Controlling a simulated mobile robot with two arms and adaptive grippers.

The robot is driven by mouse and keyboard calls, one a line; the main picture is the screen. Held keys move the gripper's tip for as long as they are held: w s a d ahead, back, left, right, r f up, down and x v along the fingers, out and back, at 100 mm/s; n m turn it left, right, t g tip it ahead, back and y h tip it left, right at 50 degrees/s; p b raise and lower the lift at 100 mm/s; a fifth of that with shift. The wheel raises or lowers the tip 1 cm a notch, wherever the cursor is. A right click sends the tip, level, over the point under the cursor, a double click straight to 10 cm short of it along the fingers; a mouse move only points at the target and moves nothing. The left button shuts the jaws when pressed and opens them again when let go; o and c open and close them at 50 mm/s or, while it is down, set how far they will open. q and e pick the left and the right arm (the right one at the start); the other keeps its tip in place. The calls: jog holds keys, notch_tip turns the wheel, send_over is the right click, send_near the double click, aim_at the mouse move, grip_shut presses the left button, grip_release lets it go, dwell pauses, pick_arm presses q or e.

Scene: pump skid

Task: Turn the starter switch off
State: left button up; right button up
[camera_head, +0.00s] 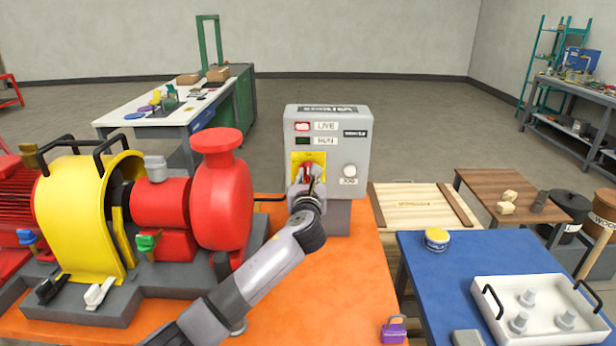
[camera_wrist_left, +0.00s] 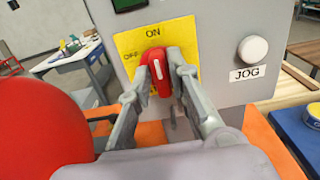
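The starter box (camera_head: 360,135) is a grey box at the back edge of the orange table. Its starter switch (camera_wrist_left: 157,72) is a red knob with a white line on a yellow plate (camera_wrist_left: 186,38). The plate reads ON at the top and OFF at the left. The white line points up, near ON. My left gripper (camera_head: 307,182) is at the knob, with a finger on either side in the left wrist view (camera_wrist_left: 158,76). The fingers look closed against it; exact contact is partly hidden. My right gripper is out of view.
A red LIVE lamp (camera_head: 302,127), dark green RUN lamp (camera_head: 303,141) and white JOG button (camera_head: 349,171) are on the box. A red and yellow pump set (camera_head: 222,200) stands close on the left. A purple padlock (camera_head: 394,330) lies at the table's front right.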

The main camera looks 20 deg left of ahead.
pick_arm(q)
grip_shut()
jog(key=shift+n, duration=0.3)
jog(key=n, duration=0.7)
jog(key=shift+a+f+n, duration=0.1)
jog(key=shift+f+n, duration=0.05)
jog(key=shift+n, duration=0.25)
jog(key=n+b, duration=0.2)
jog(key=n, duration=0.3)
jog(key=shift+a+f, duration=0.1)
jog(key=shift+f, duration=0.05)
jog(key=shift+n+b, duration=0.7)
jog(key=shift+n, duration=1.5)
